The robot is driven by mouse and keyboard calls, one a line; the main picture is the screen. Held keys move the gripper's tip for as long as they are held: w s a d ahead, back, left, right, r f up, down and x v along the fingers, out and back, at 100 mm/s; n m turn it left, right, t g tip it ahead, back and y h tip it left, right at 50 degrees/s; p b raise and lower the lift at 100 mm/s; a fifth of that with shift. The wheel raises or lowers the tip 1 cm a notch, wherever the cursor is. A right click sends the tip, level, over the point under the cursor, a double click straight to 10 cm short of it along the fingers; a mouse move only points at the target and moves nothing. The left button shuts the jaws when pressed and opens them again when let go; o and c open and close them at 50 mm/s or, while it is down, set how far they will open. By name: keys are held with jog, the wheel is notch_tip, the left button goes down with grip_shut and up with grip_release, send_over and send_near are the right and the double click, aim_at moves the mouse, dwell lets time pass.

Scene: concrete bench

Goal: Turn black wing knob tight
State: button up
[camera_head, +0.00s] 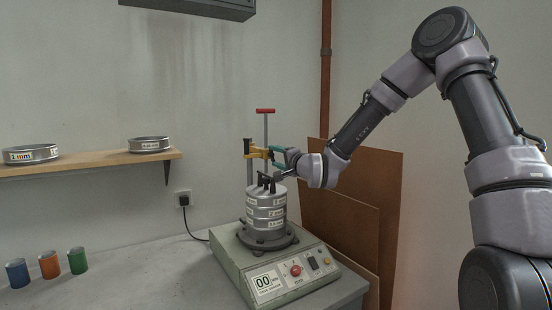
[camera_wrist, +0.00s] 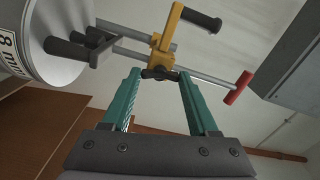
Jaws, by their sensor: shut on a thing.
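The black wing knob (camera_wrist: 158,73) sits on the near face of a yellow clamp (camera_wrist: 166,42) in the wrist view. My gripper (camera_wrist: 160,76) has teal fingers, one at each side of the knob, and is shut on it. In the head view the yellow clamp (camera_head: 257,152) is on upright rods above a stack of grey sieves (camera_head: 266,213). My gripper (camera_head: 279,157) reaches the clamp from the right there, and the knob is too small to make out. The knob's turn and tightness cannot be told.
The stack stands on a shaker base (camera_head: 262,284) with a display reading 00 and a red button. A red T-handle (camera_head: 265,111) tops one rod. Several coloured cups stand at the left, and a shelf (camera_head: 95,163) holds two sieves. Brown boards (camera_head: 350,215) lean behind.

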jog(key=shift+m, duration=1.2)
jog(key=o, duration=1.4)
jog(key=v, duration=1.1)
jog(key=shift+w, duration=0.1)
